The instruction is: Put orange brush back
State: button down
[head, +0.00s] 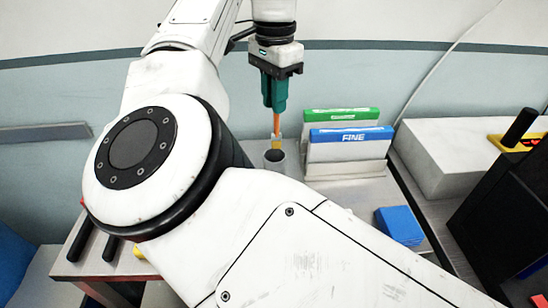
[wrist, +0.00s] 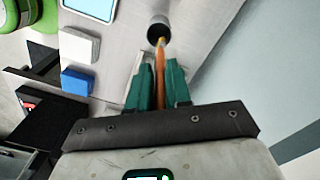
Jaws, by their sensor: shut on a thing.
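My gripper (head: 276,106) has green fingers that point down and are shut on the orange brush (head: 277,124). The brush hangs about upright, with its yellowish end (head: 276,142) lowest. A grey cylindrical cup (head: 274,160) stands below it on the metal surface. The yellowish end is right at or just above the cup's mouth; I cannot tell whether it is inside. In the wrist view the brush (wrist: 160,68) runs out between the fingers (wrist: 158,88) towards the cup's dark opening (wrist: 159,30).
Right of the cup, a rack holds a green block (head: 341,115) and a blue block marked FINE (head: 350,135). A smaller blue block (head: 400,225) lies in front. A white box (head: 447,155) and a black object (head: 500,215) are at the right. My arm hides much of the foreground.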

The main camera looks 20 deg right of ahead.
aim_at(275, 134)
notch_tip(275, 134, down, 4)
jog(key=shift+s+f, duration=0.1)
jog(key=shift+f, duration=0.05)
jog(key=shift+f+p, duration=0.85)
jog(key=shift+f, duration=1.25)
jog(key=c, duration=1.1)
grip_release()
jog(key=shift+f, duration=0.1)
jog(key=shift+f+b, duration=0.35)
jog(key=shift+b, duration=0.7)
jog(key=r, duration=1.1)
jog(key=shift+a+r, duration=0.2)
jog(key=shift+a, duration=0.05)
